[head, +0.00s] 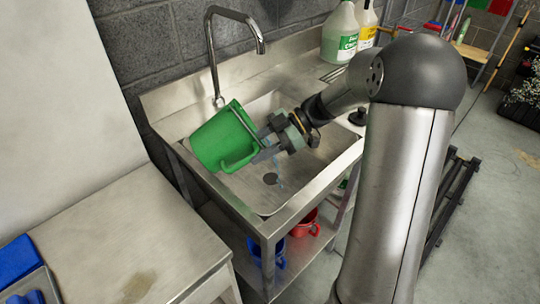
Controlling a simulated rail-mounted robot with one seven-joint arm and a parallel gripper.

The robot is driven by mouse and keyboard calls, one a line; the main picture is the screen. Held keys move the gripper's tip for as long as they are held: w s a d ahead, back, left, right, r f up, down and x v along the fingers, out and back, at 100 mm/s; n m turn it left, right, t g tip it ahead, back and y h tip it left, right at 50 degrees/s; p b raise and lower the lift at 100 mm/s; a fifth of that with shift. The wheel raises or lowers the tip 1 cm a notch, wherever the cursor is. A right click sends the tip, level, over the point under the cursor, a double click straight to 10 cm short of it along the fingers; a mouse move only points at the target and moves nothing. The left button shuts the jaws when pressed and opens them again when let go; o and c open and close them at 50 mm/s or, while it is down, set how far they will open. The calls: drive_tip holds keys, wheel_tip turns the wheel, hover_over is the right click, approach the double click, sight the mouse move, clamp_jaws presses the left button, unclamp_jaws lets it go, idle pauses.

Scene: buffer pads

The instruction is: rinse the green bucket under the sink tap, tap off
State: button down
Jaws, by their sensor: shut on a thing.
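The green bucket (212,143) hangs tilted over the steel sink basin (305,165), its open side toward the right, facing my gripper. My gripper (262,142) is shut on the bucket at its right side; the exact contact is partly hidden by the fingers. A green handle loop shows at the bucket's lower right. The chrome gooseneck tap (212,60) stands at the back left of the sink, its spout above and to the right of the bucket. No stream shows under the spout. A faint bluish streak, possibly water, shows below my gripper above the basin.
Two bottles with green (340,32) and yellow (367,25) labels stand behind the sink. A red bucket (305,223) and a blue one (277,252) sit on the shelf below. A steel table (125,240) stands at left, a blue item (17,262) at its edge.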

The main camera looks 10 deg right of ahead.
drive_tip(key=shift+w+d+f+y+b, duration=0.1)
drive_tip(key=shift+d+f+y+b, duration=0.3)
drive_tip(key=shift+b, duration=0.6)
drive_tip(key=shift+d+f+y+b, duration=0.1)
drive_tip(key=shift+f+y+b, duration=0.3)
drive_tip(key=shift+f+b, duration=0.5)
